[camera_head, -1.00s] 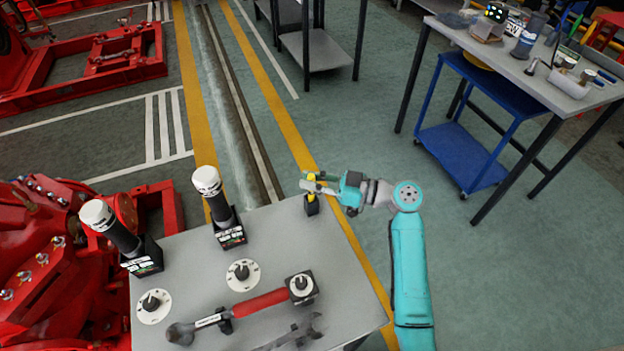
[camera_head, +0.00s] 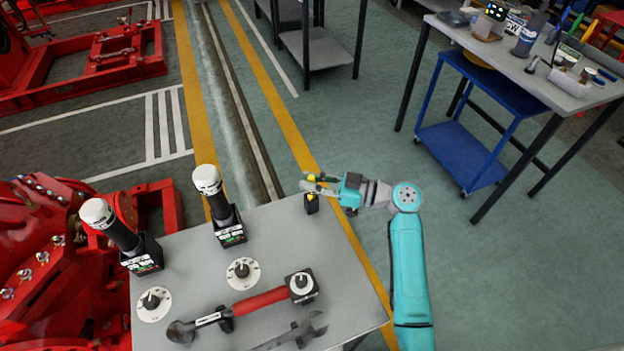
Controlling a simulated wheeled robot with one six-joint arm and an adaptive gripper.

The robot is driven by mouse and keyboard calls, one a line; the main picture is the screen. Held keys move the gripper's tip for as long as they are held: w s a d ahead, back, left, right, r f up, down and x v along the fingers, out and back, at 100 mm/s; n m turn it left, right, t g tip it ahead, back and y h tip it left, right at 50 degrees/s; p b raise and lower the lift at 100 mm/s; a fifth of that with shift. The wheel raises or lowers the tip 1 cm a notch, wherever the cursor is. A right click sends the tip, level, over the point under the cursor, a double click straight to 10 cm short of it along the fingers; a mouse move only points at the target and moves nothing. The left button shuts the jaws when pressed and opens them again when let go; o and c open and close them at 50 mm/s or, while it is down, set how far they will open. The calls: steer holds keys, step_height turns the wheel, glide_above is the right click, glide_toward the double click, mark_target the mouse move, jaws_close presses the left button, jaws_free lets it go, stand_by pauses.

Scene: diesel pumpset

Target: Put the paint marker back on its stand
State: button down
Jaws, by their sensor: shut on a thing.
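The yellow paint marker (camera_head: 311,177) stands about upright at the far right corner of the grey table. Its small black stand (camera_head: 312,206) is on the table right below it. My gripper (camera_head: 314,187) reaches in from the right and is shut on the marker, with the fingers crossing its middle. A yellow part shows above the fingers and a little below them. The marker's lower end is at the stand's top; I cannot tell how deep it sits in it.
On the grey table (camera_head: 270,256) are two white-capped black tools in holders (camera_head: 222,215) (camera_head: 128,240), two dials (camera_head: 242,273) (camera_head: 152,304), a red-handled torque wrench (camera_head: 262,302) and a spanner (camera_head: 292,335). Red machinery (camera_head: 50,250) stands at left.

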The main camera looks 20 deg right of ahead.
steer(key=shift+f, duration=0.5)
steer(key=c, duration=1)
jaws_free()
steer(key=shift+c, duration=0.2)
steer(key=v, duration=1.2)
